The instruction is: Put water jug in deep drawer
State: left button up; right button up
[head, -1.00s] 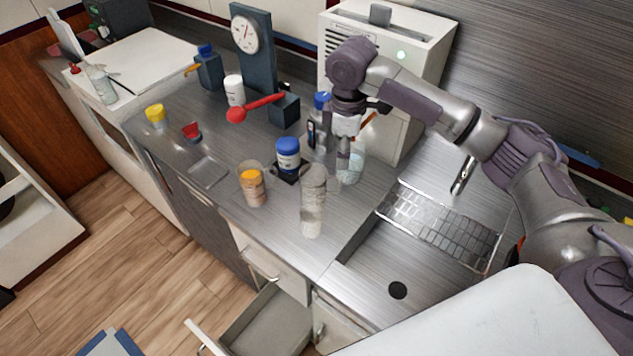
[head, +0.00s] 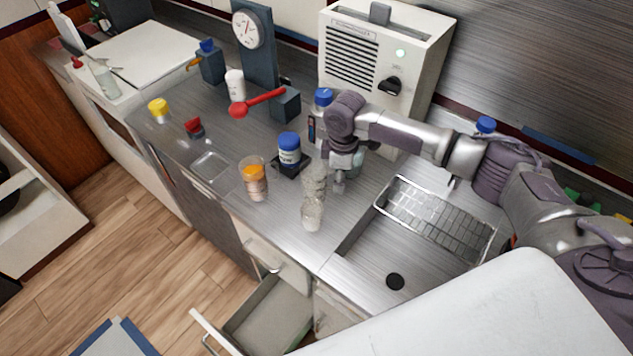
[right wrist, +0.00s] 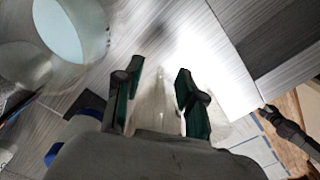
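A tall clear vessel with a waist, which looks like the water jug (head: 313,208), stands on the steel counter left of the sink. My right gripper (head: 338,186) is just to its right, pointing down. In the right wrist view the open fingers (right wrist: 158,82) have a translucent shape, probably this jug, between or beyond them; contact cannot be told. A second clear vessel with pale blue contents (right wrist: 62,28) is at upper left there, partly hidden by my gripper in the head view. The deep drawer (head: 268,318) is pulled open below the counter and looks empty. My left gripper is out of view.
A sink with a wire rack (head: 437,215) lies to the right. A white boxy appliance (head: 385,70) and a dark gauge stand (head: 256,60) are behind. The counter's front edge lies before the jug.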

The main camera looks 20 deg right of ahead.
grip_shut()
jog(key=shift+r, duration=0.1)
